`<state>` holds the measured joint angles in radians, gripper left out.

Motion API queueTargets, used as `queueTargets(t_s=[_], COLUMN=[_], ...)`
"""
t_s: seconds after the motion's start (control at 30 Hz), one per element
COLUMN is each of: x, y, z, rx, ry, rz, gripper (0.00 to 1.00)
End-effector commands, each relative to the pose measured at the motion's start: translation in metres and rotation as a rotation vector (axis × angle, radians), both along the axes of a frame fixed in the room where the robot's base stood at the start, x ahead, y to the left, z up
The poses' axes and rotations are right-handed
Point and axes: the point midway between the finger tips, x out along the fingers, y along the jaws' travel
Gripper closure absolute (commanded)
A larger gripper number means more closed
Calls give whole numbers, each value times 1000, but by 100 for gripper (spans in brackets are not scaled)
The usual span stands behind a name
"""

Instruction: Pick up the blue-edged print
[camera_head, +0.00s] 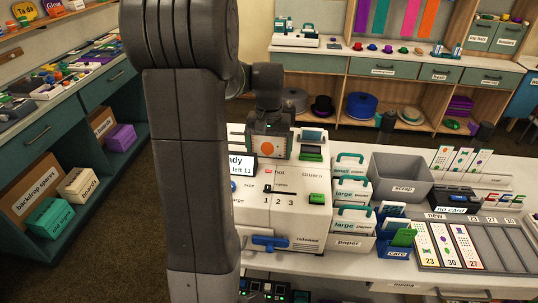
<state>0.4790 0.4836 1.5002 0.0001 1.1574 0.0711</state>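A pale card with an orange dot (274,149) stands upright at the top of the white printer (285,215). Its edge colour is too small to make out. My gripper (270,126) points down right at the card's upper edge. Its fingertips are dark and partly hidden, so I cannot tell whether they hold the card. Several narrow printed strips, one of them a strip marked 30 (444,246), lie in the grey tray (503,262) at the right. I cannot make out a clearly blue edge on any print.
My arm hides the counter's left part. Right of the printer stand large-paper holders (350,190), a grey scrap bin (402,178), a blue card box (393,246) and a black card device (455,201). Shelves with hats (322,106) stand behind. Open floor lies at the left.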

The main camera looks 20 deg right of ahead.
Motion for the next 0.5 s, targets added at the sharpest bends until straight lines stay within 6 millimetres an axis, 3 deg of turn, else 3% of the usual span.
queueTargets(t_s=[0.33, 0.5], x=[0, 1], y=[0, 0], z=[3, 25], rx=[-1, -3], ry=[-1, -4], rz=[0, 0], gripper=[16, 16])
